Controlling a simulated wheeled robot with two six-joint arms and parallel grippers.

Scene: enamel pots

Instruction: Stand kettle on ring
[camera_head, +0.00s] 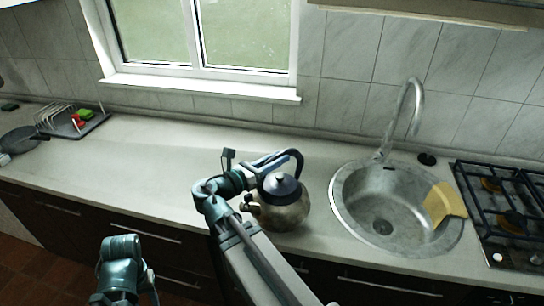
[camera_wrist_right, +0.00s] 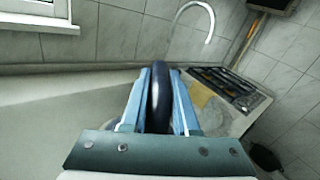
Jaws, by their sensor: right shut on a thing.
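The kettle (camera_head: 287,214), grey metal with a dark lid and a dark curved handle, is at the middle of the counter, left of the sink. I cannot tell whether its base touches the counter. My right gripper (camera_head: 280,159) is shut on the kettle's handle. In the right wrist view the dark handle (camera_wrist_right: 158,98) stands between the two blue fingers of the gripper (camera_wrist_right: 161,76). The hob (camera_head: 500,200) is at the far right, with a burner ring (camera_head: 512,222) under its black grate. Part of my left arm shows at the lower left; its gripper is not in view.
A round metal sink (camera_head: 345,208) with a tall tap (camera_head: 416,105) lies between kettle and hob. A yellow cloth (camera_head: 445,203) hangs over the sink's right rim. A dish rack (camera_head: 75,120) and dark pan (camera_head: 20,140) are far left. The left-middle counter is clear.

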